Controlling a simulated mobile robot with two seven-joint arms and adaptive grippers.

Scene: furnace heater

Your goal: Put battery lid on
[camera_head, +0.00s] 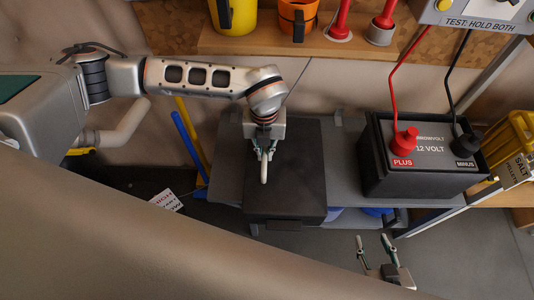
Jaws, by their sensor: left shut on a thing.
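The dark, box-shaped battery lid (300,185) is at the middle, left of the battery, over or on the grey shelf. My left gripper (264,170) comes down from above and is shut on the lid's top; the grip itself is hard to make out. The black battery (415,185), marked 12 VOLT, stands on the right with its top uncovered. A red connector (404,142) sits at PLUS and a black connector (466,145) at MINUS, each with a cable running up. My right gripper (372,240) is low, in front of the shelf, with fingers apart and empty.
The grey shelf (344,170) shows between lid and battery. A wooden shelf (260,42) above holds a yellow mug (235,15), an orange cup (297,20) and red-handled things. A tester box (480,14) hangs above the battery. A yellow SALT container (512,145) stands at the right.

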